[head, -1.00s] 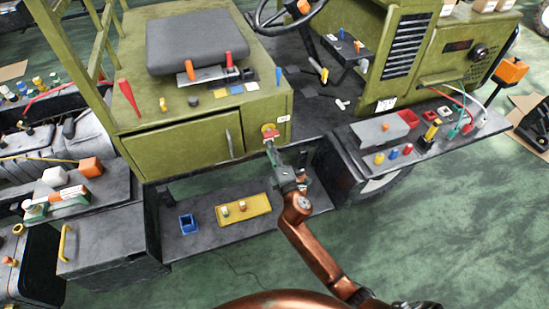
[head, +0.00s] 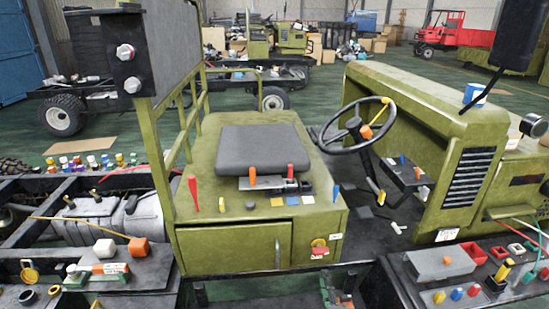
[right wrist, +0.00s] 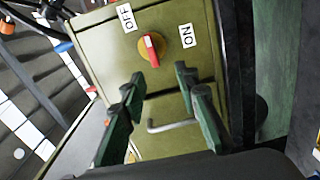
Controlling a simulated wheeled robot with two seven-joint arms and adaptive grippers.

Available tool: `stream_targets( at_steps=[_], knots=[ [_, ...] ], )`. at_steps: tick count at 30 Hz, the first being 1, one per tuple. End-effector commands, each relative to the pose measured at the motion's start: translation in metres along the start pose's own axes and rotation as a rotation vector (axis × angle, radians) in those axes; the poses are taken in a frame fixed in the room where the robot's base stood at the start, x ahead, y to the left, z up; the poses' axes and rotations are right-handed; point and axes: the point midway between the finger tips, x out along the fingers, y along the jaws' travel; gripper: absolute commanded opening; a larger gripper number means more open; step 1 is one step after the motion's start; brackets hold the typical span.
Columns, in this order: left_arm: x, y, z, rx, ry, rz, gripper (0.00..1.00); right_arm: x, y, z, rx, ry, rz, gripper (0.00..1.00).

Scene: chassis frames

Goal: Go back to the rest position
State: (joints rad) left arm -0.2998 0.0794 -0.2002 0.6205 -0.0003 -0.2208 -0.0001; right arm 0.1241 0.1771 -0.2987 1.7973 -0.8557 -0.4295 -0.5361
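My right gripper (head: 330,288) shows only partly at the bottom of the head view, below the red rotary switch (head: 319,250) on the green seat box (head: 234,250). In the right wrist view its two dark green fingers (right wrist: 158,82) stand apart with nothing between them. The switch's red handle on a yellow base (right wrist: 150,48) lies beyond the fingertips, apart from them. My left gripper is not in view.
A bent metal door handle (right wrist: 170,125) lies beyond the fingers. A side shelf with a grey block (head: 440,263) and coloured parts is at right. Another shelf with orange parts (head: 138,247) is at left.

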Motion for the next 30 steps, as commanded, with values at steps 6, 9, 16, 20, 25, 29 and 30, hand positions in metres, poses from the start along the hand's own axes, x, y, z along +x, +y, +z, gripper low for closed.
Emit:
stream_targets(
  at_steps=[6,9,16,20,25,29,30],
  knots=[
    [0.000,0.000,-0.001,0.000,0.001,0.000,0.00,-0.066,-0.067,0.083,0.329,-0.232,-0.198,0.29],
    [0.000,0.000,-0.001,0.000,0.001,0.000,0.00,-0.116,-0.108,0.119,0.518,-0.371,-0.319,0.29],
    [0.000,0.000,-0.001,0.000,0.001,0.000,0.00,-0.247,-0.183,0.157,0.885,-0.672,-0.583,0.29],
    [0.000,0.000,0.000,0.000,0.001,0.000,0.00,-0.300,-0.203,0.159,1.001,-0.783,-0.685,0.29],
    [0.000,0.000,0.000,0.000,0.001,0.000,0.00,-0.353,-0.216,0.155,1.102,-0.890,-0.786,0.29],
    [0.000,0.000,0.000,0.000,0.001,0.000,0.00,-0.388,-0.220,0.150,1.160,-0.958,-0.850,0.29],
    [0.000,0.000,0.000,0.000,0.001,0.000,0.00,-0.398,-0.221,0.149,1.175,-0.978,-0.869,0.29]
  ],
)
